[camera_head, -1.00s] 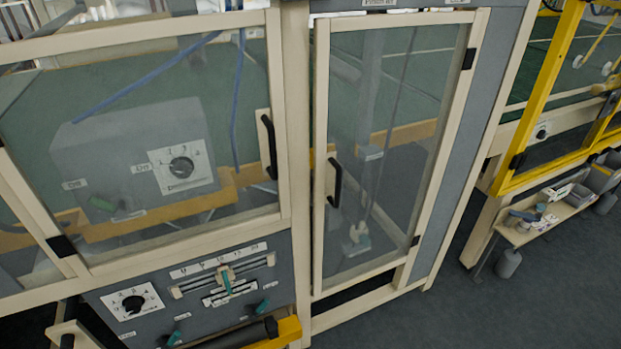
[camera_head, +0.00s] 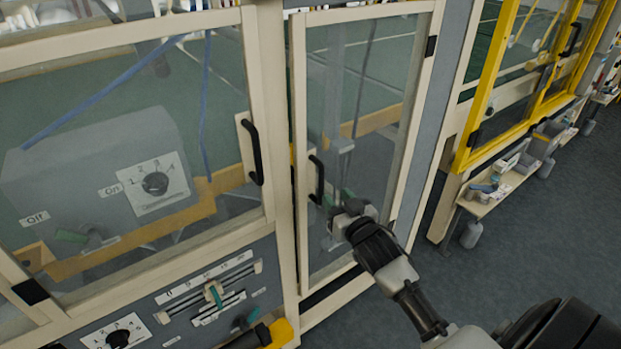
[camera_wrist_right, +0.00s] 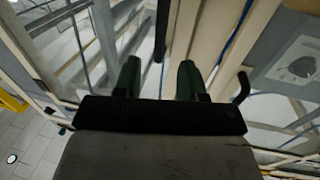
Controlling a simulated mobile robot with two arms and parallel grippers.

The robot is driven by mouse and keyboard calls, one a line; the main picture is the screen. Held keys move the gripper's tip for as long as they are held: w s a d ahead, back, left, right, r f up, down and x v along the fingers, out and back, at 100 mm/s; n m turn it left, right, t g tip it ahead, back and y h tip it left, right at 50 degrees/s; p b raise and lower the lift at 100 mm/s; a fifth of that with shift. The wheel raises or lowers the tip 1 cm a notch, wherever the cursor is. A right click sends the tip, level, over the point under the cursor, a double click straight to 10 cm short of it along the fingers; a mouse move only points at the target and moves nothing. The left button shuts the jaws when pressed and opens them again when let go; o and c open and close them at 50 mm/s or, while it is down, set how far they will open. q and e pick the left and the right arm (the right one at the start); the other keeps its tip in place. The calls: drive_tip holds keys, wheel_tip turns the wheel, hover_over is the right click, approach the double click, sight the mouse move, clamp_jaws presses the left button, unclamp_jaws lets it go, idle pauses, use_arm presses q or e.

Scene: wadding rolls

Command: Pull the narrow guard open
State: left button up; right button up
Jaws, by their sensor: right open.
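The narrow guard (camera_head: 296,120) is a tall clear panel in a cream frame, with hinges on its right edge. It looks shut or nearly so. Its black upright handle (camera_head: 316,180) is on its left side; in the right wrist view the handle (camera_wrist_right: 162,28) is dark and upright, ahead of the fingers. My right gripper (camera_head: 340,203) is in front of the panel, just right of the handle and apart from it. In the right wrist view its two green fingers (camera_wrist_right: 158,78) are spread, with nothing held between them. My left gripper is out of view.
The wide guard (camera_head: 130,35) with its own black handle (camera_head: 251,152) is close on the left. Below it is a panel with a dial (camera_head: 119,338) and sliders. A yellow-framed guard (camera_head: 487,75) and a small table (camera_head: 494,197) stand right. Floor (camera_head: 560,215) there is clear.

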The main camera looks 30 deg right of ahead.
sight(323, 182)
drive_tip(key=w, duration=0.3)
drive_tip(key=w+p, duration=0.1)
drive_tip(key=w, duration=0.1)
drive_tip(key=w+d, duration=0.1)
drive_tip(key=w, duration=0.2)
drive_tip(key=shift+w, duration=0.3)
drive_tip(key=shift+c, duration=0.5)
clamp_jaws()
